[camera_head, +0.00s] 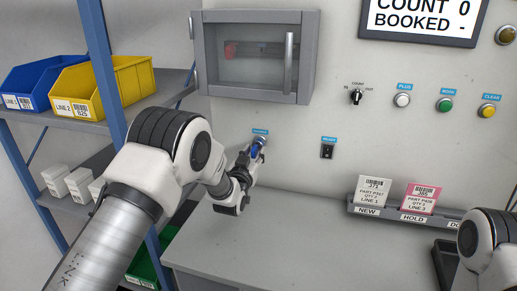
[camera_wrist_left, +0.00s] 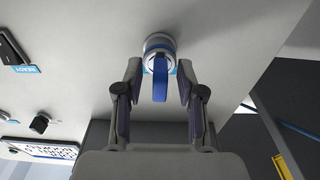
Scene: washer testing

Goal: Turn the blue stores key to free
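The blue stores key (camera_head: 260,141) sits in a round silver lock on the grey wall panel, below the windowed cabinet. In the left wrist view the blue key (camera_wrist_left: 160,82) stands out from its lock (camera_wrist_left: 159,44). My left gripper (camera_head: 252,152) is at the key in the head view. In the left wrist view the fingers of the left gripper (camera_wrist_left: 159,70) are open, one on each side of the key, with a gap on both sides. A blue label above the lock is too small to read. My right forearm shows at the lower right, but its gripper is not visible.
A grey cabinet (camera_head: 256,55) with a window hangs above the key. A black switch (camera_head: 327,151) is to its right. A selector knob (camera_head: 356,97) and several buttons are farther right. Cards stand on a rack (camera_head: 400,214). The worktop (camera_head: 270,240) below is mostly clear.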

